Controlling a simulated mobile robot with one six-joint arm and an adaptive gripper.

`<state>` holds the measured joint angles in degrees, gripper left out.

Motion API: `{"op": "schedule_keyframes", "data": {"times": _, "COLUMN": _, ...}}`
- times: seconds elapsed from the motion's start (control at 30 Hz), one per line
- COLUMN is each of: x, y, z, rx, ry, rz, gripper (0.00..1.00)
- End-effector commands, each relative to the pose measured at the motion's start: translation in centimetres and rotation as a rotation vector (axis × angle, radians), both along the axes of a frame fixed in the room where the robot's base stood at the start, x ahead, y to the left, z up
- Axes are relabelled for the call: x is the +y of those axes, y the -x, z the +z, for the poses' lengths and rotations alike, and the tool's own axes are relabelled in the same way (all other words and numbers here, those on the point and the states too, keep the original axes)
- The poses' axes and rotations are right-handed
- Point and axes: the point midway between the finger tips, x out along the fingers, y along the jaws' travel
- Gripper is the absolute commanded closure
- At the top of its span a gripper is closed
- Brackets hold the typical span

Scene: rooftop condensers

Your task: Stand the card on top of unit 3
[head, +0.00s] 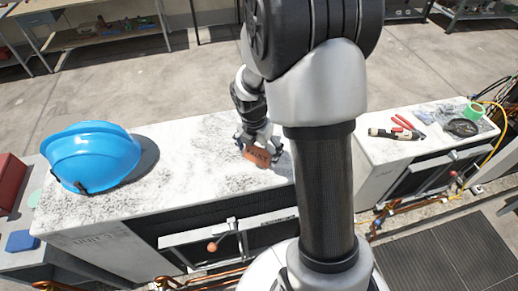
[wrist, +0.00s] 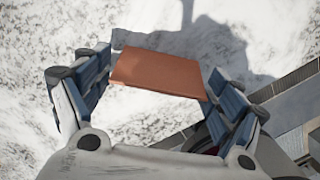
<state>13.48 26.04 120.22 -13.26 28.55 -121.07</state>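My gripper (head: 259,143) is over the right part of the white, speckled top of the near condenser unit (head: 190,150). A faint label on its front left looks like "UNIT 3". In the wrist view the card (wrist: 160,72) spans the space between the two blue-padded fingers of my gripper (wrist: 160,78), its sides against them. The card is tilted in the head view. I cannot tell whether its lower edge touches the top.
A blue hard hat (head: 92,156) sits on the left of the same top. A second unit (head: 385,150) at right carries red-handled pliers (head: 405,127), a green tape roll (head: 474,110) and cables. The middle of the near top is clear. Copper pipes run below.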

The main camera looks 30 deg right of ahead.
Motion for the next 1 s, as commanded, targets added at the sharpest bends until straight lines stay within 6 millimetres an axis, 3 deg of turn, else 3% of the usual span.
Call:
{"op": "schedule_keyframes", "data": {"times": 0.4, "x": 0.0, "y": 0.0, "z": 0.1, "rx": 0.0, "ry": 0.0, "rz": 0.0, "gripper": 0.06}}
{"op": "schedule_keyframes", "data": {"times": 0.53, "x": 0.1, "y": 0.0, "z": 1.0, "rx": -0.001, "ry": 0.0, "rz": 0.0, "gripper": 0.06}}
{"op": "schedule_keyframes", "data": {"times": 1.0, "x": 1.3, "y": 0.6, "z": 10.3, "rx": -0.004, "ry": 0.001, "rz": 0.0, "gripper": 0.06}}
